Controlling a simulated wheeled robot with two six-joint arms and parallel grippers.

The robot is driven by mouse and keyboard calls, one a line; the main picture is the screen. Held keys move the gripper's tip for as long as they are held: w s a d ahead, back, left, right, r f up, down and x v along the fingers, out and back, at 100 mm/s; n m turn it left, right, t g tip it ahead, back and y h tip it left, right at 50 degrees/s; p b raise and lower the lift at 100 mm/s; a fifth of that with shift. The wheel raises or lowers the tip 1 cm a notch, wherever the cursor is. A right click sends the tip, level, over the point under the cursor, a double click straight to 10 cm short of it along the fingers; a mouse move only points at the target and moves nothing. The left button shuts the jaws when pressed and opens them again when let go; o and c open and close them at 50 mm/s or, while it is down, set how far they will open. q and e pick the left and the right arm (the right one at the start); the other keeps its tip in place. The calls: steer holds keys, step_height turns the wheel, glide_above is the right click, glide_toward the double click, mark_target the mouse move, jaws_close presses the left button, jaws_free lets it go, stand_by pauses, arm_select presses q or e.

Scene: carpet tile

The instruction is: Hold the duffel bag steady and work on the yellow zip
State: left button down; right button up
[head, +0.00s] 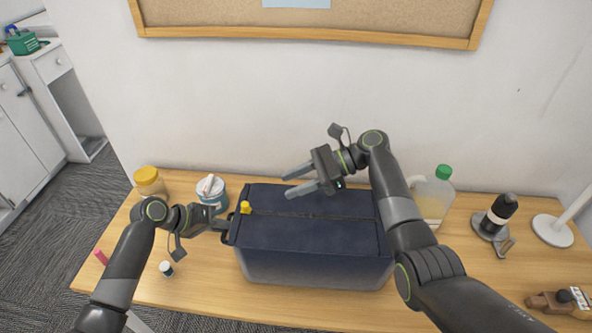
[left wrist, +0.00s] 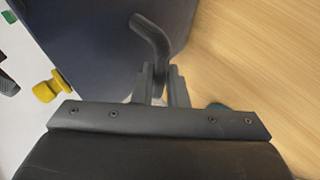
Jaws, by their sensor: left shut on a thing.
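The dark blue duffel bag (head: 310,245) sits on the wooden table, its zip line running along the top. The yellow zip (head: 245,207) pull is at the left end of that line; it also shows in the left wrist view (left wrist: 46,90). My left gripper (head: 226,226) is shut on the dark handle loop (left wrist: 153,38) at the bag's left end. In the left wrist view the loop stands between the fingers (left wrist: 160,88). My right gripper (head: 287,186) is open and empty above the back of the bag, its fingers pointing left, apart from the zip pull.
On the wooden table (head: 200,285), a yellow-lidded jar (head: 149,182) and a white-blue tub (head: 211,190) stand at back left. A small bottle (head: 166,269) stands front left. A green-capped jug (head: 433,197), a black bottle (head: 497,214) and a lamp base (head: 552,231) stand right.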

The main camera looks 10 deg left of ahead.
arm_select(q)
steer(key=c, duration=1.4)
jaws_free()
steer(key=shift+o, duration=0.2)
steer(key=shift+a, duration=0.1)
